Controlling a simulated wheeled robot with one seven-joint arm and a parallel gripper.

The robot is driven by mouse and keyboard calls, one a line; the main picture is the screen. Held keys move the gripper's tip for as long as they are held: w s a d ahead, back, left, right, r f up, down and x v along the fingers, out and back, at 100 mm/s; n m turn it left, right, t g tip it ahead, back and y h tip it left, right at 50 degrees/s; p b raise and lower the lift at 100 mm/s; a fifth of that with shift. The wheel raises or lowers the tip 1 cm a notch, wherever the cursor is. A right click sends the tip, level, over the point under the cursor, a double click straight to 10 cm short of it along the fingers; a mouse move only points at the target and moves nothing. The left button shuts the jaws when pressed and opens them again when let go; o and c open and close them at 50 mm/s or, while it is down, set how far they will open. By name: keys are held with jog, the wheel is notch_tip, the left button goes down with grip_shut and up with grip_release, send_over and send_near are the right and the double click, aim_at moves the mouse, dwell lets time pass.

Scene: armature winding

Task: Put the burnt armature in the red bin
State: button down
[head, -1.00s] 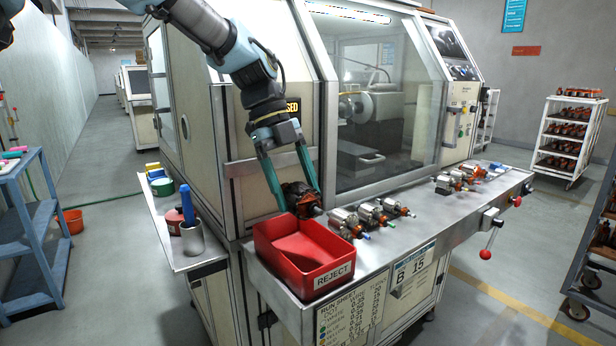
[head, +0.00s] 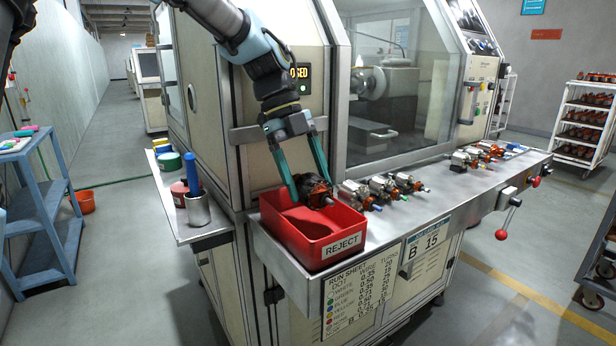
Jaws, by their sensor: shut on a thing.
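The burnt armature (head: 316,191) is dark and blackened with some orange-brown parts and a short shaft end. My gripper (head: 309,188) is shut on it with its two teal fingers, one on each side. It holds the armature over the back right part of the red bin (head: 333,247), near the rim. The bin is open-topped, carries a REJECT label and stands on the left end of the steel shelf. The visible inside of the bin looks empty. I cannot tell whether the armature touches the bin.
Several armatures (head: 383,189) lie on the steel shelf (head: 436,202) just right of the bin, with more (head: 477,157) farther right. A side shelf (head: 186,228) at left holds a metal cup (head: 197,210) and tape rolls. The machine front (head: 234,140) rises close behind my gripper.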

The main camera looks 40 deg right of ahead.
jog(key=shift+f, duration=0.4)
grip_release()
notch_tip(320, 180, up, 10)
jog(key=shift+b, duration=1.15)
jog(key=shift+s, duration=0.1)
